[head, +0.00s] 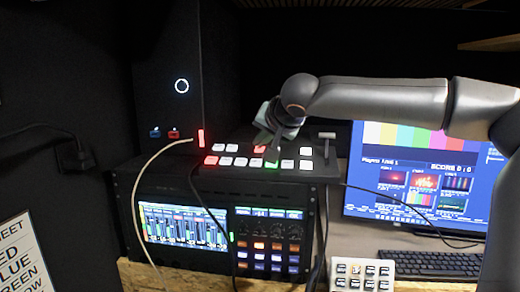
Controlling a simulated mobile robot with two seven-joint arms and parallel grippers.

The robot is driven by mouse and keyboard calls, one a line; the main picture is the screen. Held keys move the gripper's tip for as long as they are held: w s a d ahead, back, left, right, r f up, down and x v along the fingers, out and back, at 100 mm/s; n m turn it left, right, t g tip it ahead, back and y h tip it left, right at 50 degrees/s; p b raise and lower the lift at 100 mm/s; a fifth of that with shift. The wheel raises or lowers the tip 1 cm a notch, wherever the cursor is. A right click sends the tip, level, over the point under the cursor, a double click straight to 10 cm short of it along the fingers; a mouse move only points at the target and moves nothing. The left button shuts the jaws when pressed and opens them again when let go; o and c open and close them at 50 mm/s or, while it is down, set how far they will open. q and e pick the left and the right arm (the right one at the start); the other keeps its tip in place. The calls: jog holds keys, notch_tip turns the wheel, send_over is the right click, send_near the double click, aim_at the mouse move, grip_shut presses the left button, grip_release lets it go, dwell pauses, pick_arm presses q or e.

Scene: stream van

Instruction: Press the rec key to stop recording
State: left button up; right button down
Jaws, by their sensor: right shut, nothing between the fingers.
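A black switcher panel (320,172) with rows of lit keys sits on top of a rack unit. Most keys glow white. A red key (211,160) is at the left end of the front row, and a green-lit key (271,164) is near its middle. The key labels are too small to read, so I cannot tell which is the rec key. My right gripper (275,146) is shut and empty, pointing down over the middle of the panel. It hides part of the back row; I cannot tell whether it touches a key. My left gripper is not in view.
A rack unit (185,258) with a mixer screen is below the panel. A monitor (400,190) and a keyboard (435,264) stand at the right. A small white keypad (362,274) is in front. A black tower (165,110) is behind left. Cables hang across the rack front.

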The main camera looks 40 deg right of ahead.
jog(key=shift+f, duration=0.15)
dwell(0.4)
jog(key=shift+s+a+r+p, duration=0.1)
jog(key=shift+a+r+p, duration=0.05)
jog(key=shift+r+p, duration=0.65)
jog(key=r+p, duration=0.2)
jog(key=r, duration=0.1)
jog(key=a+r+p, duration=0.1)
jog(key=r+p, duration=0.1)
jog(key=shift+s, duration=0.4)
dwell(0.5)
